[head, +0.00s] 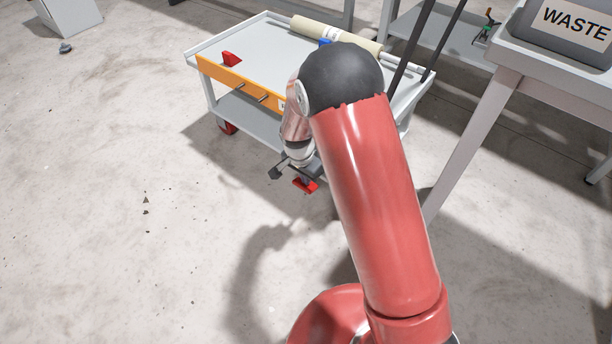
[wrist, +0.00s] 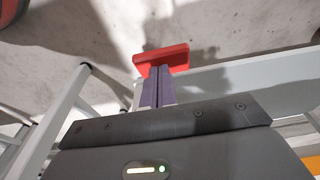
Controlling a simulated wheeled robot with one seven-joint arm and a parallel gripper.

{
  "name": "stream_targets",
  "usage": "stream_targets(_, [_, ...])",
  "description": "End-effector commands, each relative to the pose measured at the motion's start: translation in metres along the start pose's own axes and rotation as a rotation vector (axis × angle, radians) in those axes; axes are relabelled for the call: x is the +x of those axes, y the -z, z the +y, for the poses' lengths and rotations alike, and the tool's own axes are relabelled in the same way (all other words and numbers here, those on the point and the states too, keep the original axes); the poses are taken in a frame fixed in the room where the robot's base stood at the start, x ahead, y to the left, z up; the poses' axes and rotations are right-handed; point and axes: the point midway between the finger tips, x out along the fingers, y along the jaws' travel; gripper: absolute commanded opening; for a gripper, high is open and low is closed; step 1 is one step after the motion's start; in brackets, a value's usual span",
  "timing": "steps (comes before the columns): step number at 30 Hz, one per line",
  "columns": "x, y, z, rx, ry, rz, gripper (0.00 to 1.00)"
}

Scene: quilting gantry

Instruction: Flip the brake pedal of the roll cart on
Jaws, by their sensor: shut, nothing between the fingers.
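The roll cart (head: 240,52) stands at the upper middle of the head view, a grey cart with an orange front panel. The red brake pedal (head: 305,185) shows low at the cart's near corner, close to the floor. In the wrist view the pedal (wrist: 162,58) is a red, flat-ended piece straight ahead of the fingers. My gripper (head: 296,172) is shut and empty, right at the pedal. In the wrist view its fingertips (wrist: 158,72) overlap the pedal; I cannot tell whether they touch it. My arm hides part of the cart in the head view.
A cream roll (head: 308,30) and a red wedge (head: 231,59) lie on the cart top. A red caster (head: 228,128) is under its left side. A table with a WASTE bin (head: 565,30) stands at the right. The floor (head: 120,140) to the left is mostly clear.

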Motion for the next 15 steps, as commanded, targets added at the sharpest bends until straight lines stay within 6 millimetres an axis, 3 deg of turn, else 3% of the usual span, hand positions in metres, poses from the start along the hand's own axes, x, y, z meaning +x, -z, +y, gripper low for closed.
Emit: stream_targets(15, [0.017,-0.013,-0.001,-0.002,0.000,-0.001,0.00])
